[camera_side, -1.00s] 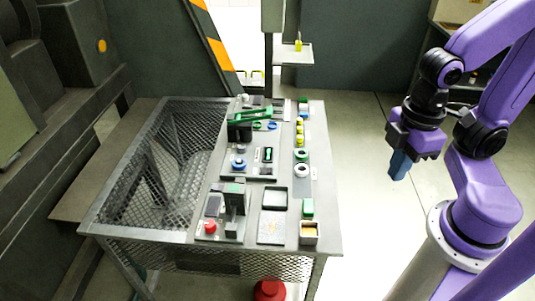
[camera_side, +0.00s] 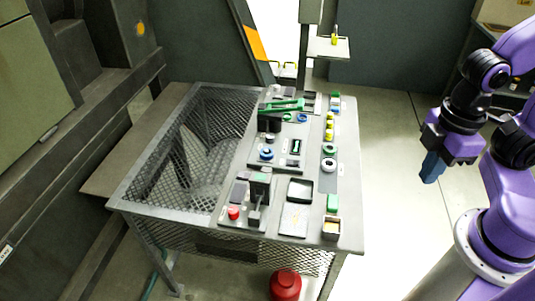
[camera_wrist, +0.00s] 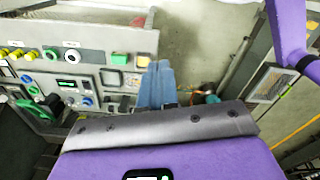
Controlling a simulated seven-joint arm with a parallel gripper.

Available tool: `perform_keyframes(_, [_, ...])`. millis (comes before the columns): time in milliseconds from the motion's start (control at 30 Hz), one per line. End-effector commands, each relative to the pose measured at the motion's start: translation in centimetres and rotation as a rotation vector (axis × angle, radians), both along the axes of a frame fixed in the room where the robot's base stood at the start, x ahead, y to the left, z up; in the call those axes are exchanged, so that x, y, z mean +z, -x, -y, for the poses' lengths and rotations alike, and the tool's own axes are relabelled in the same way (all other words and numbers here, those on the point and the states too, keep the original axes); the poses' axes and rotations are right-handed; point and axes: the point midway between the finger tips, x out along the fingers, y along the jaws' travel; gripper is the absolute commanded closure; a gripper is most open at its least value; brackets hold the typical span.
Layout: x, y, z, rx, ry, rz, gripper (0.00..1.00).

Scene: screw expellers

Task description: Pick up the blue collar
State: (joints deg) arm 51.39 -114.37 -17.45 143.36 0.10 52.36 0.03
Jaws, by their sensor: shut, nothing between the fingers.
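A small blue ring (camera_side: 302,117) lies near the back of the table, beside a green ring, in the side view. A second blue round piece (camera_side: 266,153) sits on a grey panel further left and nearer. I cannot tell for certain which is the collar. Blue round pieces also show in the wrist view, one at the far left (camera_wrist: 25,78) and one lower on the panel (camera_wrist: 87,101). My gripper (camera_side: 431,178) hangs to the right of the table, well apart from both. Its blue fingers (camera_wrist: 156,75) are together and hold nothing.
The table (camera_side: 345,215) carries a green lever (camera_side: 283,105), yellow pieces (camera_side: 330,127), green and white rings (camera_side: 329,158), an empty black tray (camera_side: 300,190) and a red button (camera_side: 233,213). Mesh covers its left part. A red container (camera_side: 285,285) stands on the floor below.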

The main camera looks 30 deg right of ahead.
Motion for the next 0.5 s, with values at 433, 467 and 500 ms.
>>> perform_keyframes(433, [0.00,0.00,0.00,0.000,0.000,0.000,0.24])
perform_keyframes(467, [0.00,0.00,0.00,0.000,0.000,0.000,0.24])
perform_keyframes(500, [0.00,0.00,0.00,0.000,0.000,0.000,0.24])
